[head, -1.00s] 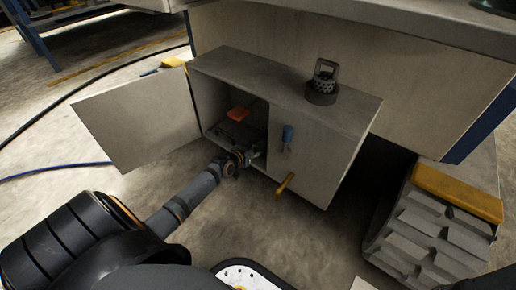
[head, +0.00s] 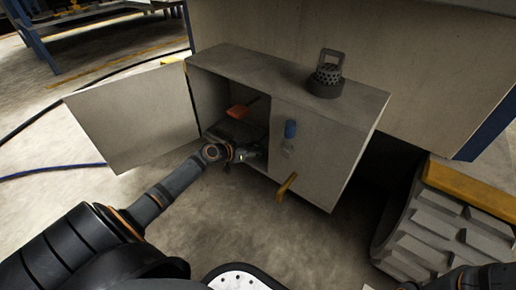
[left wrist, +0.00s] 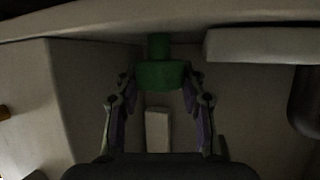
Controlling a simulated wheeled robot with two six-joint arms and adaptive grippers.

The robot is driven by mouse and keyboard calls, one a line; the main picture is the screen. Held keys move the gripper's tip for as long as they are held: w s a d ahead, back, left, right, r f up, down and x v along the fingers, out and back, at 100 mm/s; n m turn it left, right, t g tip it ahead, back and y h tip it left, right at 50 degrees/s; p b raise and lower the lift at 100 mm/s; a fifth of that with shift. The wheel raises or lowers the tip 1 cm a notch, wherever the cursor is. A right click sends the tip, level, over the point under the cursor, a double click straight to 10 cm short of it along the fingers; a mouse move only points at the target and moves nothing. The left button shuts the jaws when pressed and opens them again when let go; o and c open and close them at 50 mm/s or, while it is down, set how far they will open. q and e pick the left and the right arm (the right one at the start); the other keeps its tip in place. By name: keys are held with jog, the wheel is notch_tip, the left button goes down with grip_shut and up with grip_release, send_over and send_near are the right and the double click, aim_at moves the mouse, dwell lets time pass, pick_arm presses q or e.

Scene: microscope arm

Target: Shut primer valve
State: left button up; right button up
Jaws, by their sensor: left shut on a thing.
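The primer valve appears to be the green round knob (left wrist: 160,74) on a short green stem, low inside the open cabinet. In the left wrist view it sits between the two fingers of my left gripper (left wrist: 159,88), which is shut on it. In the head view my left gripper (head: 246,153) reaches into the lower part of the cabinet opening, and the knob is mostly hidden there. Dark parts of my right arm show at the bottom right edge; its jaws cannot be made out.
The grey cabinet (head: 325,150) has its door (head: 135,115) swung open to the left. Inside is an orange piece (head: 238,112). A dark strainer (head: 327,75) stands on top.

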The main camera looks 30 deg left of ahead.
aim_at(254, 149)
pick_arm(q)
jog(key=o, duration=1.1)
jog(key=shift+s+a+f, duration=0.1)
jog(key=shift+a+f, duration=0.05)
jog(key=shift+a, duration=0.05)
jog(key=shift+o, duration=0.3)
jog(key=shift+d, duration=0.1)
jog(key=shift+v, duration=3.75)
